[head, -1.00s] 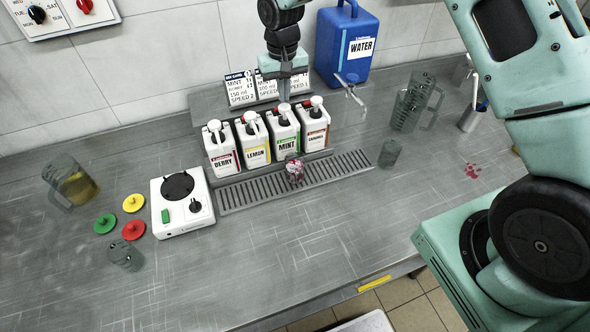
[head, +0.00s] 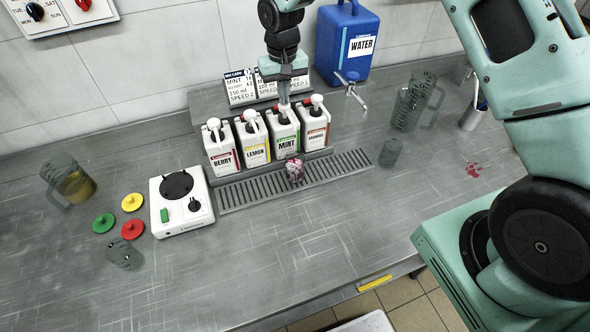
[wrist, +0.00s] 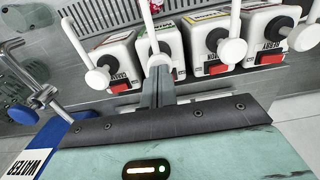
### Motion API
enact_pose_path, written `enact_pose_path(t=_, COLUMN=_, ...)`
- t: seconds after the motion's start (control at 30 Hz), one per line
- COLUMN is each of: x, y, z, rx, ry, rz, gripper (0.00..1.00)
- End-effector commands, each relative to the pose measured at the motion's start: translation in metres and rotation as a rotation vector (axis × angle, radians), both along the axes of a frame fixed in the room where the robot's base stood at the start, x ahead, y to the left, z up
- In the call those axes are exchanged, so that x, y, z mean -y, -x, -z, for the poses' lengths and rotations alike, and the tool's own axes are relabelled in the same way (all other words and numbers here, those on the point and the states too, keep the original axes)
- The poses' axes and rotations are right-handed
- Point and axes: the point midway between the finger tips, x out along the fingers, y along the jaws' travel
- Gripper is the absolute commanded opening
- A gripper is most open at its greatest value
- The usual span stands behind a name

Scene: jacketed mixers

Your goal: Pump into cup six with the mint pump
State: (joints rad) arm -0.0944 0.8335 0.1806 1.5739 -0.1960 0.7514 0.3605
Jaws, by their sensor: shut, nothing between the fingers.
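The white mint bottle (head: 286,140), with a green-edged label, stands third from left in the row of pump bottles; it also shows in the wrist view (wrist: 172,40). My gripper (head: 284,103) is shut and empty, pointing down on top of the mint pump. Its fingers hide most of the pump head. In the wrist view my gripper's fingertips (wrist: 160,70) are over the mint pump. A small clear cup (head: 295,172) with dark red and whitish contents stands on the drip tray (head: 245,192) in front of the mint bottle. I cannot read a number on it.
The berry (head: 220,155), lemon (head: 254,148) and caramel (head: 315,130) bottles stand close beside mint. Order cards (head: 240,88) stand behind. A blue water container (head: 343,45) is at back right, a white mixer base (head: 181,205) at left.

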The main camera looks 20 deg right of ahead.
Motion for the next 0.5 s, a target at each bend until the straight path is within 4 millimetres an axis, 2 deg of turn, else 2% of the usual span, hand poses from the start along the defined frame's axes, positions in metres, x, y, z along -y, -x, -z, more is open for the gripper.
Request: enact_pose_path(t=0.5, x=0.000, y=0.001, z=0.022, rx=-0.003, ry=0.001, rz=0.000, gripper=0.00)
